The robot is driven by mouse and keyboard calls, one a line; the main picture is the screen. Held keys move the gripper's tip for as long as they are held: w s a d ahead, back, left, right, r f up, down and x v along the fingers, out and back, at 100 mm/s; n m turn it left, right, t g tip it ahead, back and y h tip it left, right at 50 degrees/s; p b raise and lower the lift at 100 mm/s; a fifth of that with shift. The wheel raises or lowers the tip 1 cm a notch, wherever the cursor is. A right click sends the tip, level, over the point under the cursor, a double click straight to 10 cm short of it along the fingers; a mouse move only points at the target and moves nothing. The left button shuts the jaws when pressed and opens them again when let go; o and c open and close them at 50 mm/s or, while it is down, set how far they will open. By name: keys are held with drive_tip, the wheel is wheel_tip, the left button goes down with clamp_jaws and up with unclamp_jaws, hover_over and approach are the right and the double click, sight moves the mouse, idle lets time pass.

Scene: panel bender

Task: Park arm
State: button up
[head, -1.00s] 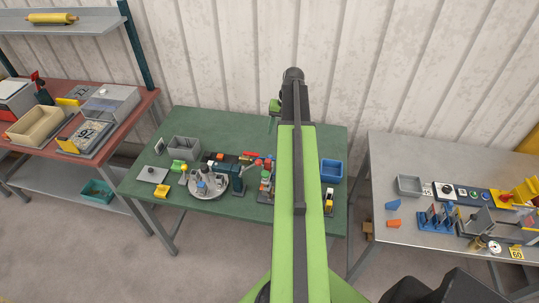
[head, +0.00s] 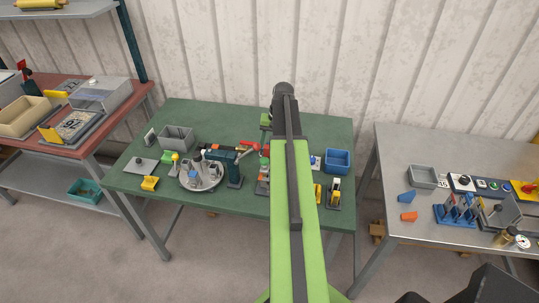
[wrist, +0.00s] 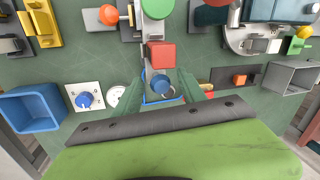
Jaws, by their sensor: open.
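My arm (head: 290,215) reaches from the bottom of the head view up over the green table (head: 330,128). My gripper is not clear in the head view, being at the far end of the arm. In the wrist view my gripper (wrist: 161,88) is open, its two pale green fingers pointing at the green tabletop. A red block (wrist: 161,55) and a blue round knob (wrist: 161,86) show between and beyond the fingers. Nothing is seen held. I cannot tell whether the fingers touch anything.
The green table holds a blue bin (head: 337,161), a grey bin (head: 176,138), a round grey turntable (head: 202,180) and several small parts. A red-topped bench (head: 100,137) stands left, a grey table (head: 400,150) right. A ribbed wall is behind.

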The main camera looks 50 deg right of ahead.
drive_tip(key=shift+a+f, duration=0.1)
drive_tip(key=shift+f, duration=0.4)
drive_tip(key=shift+r, duration=0.15)
clamp_jaws()
idle(0.9)
